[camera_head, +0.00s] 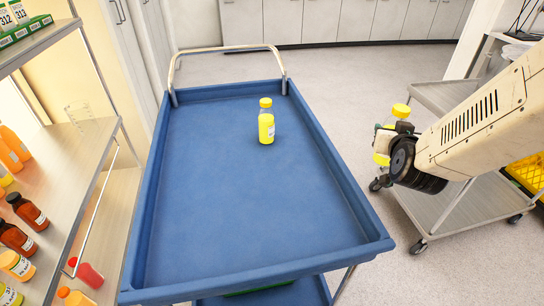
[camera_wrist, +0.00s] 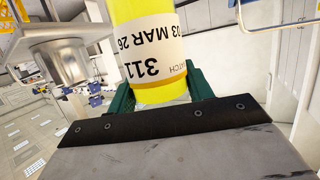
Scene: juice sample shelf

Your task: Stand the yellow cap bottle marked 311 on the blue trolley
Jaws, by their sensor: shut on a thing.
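My gripper is shut on a yellow cap bottle, and its label reads 311 in the wrist view (camera_wrist: 150,50). In the head view the held bottle's yellow cap (camera_head: 401,110) shows above my gripper (camera_head: 392,138), at the right, apart from the trolley and higher than the floor. The bottle looks roughly upright there, partly hidden by my wrist. The blue trolley (camera_head: 210,215) stands in the middle of the head view. Another yellow cap bottle (camera_head: 266,125) stands upright on its tray, toward the far end; its label is not visible.
The trolley has a raised rim and a pale handle (camera_head: 228,48) at its far end. Most of its tray is bare. A shelf (camera_head: 75,150) with several bottles and a glass beaker (camera_head: 79,115) stands at the left. A grey cart (camera_head: 450,205) stands at the right.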

